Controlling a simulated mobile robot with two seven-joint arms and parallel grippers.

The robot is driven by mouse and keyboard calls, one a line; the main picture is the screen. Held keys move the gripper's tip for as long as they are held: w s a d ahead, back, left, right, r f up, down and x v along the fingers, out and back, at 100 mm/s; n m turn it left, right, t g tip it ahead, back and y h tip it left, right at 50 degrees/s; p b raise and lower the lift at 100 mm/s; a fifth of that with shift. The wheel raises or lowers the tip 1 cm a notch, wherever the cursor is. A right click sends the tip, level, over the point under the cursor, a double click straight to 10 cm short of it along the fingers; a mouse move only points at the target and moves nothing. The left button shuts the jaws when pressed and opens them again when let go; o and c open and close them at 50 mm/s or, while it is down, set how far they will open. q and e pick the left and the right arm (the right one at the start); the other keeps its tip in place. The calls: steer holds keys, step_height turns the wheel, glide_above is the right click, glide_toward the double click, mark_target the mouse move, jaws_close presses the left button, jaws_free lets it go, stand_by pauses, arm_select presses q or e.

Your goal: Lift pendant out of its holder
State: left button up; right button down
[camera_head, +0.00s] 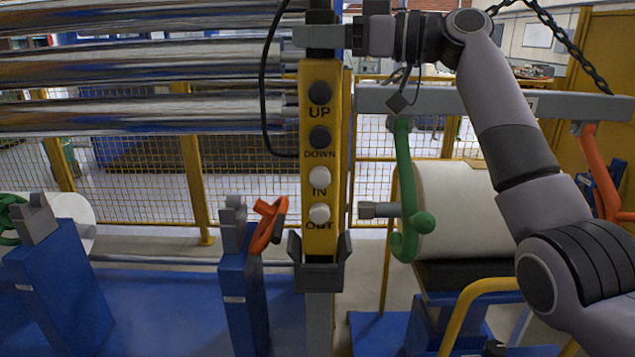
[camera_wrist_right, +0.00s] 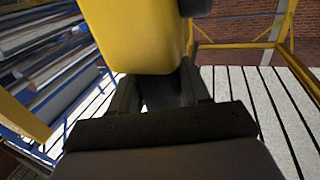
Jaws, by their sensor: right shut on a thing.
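The pendant (camera_head: 320,170) is a tall yellow box with two dark buttons marked UP and DOWN and two pale buttons marked IN and OUT. It stands upright, and its lower end sits between the side prongs of the dark holder (camera_head: 320,275) on a grey post. My right gripper (camera_head: 322,38) comes in from the right and is shut on the pendant's dark top part. In the right wrist view, the yellow pendant body (camera_wrist_right: 135,35) shows right in front of the gripper fingers (camera_wrist_right: 158,92). My left gripper is not in view.
A black cable (camera_head: 263,90) loops left of the pendant. Shiny metal rollers (camera_head: 150,70) lie behind at left. A white film roll (camera_head: 455,210) with a green hook (camera_head: 405,190) stands at right. Blue stands with an orange lever (camera_head: 266,225) are at lower left. A chain (camera_head: 560,45) hangs upper right.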

steer(key=shift+s+r, duration=0.1)
steer(key=shift+r, duration=2.5)
steer(key=shift+s+a+f+b, duration=0.25)
steer(key=shift+s+b, duration=0.25)
steer(key=shift+b, duration=0.4)
steer(key=s+a+b, duration=0.5)
steer(key=s+b, duration=0.2)
steer(key=s, duration=0.2)
steer(key=shift+a+r+b, duration=0.2)
steer(key=shift+a+b, duration=0.05)
steer(key=shift+b, duration=0.15)
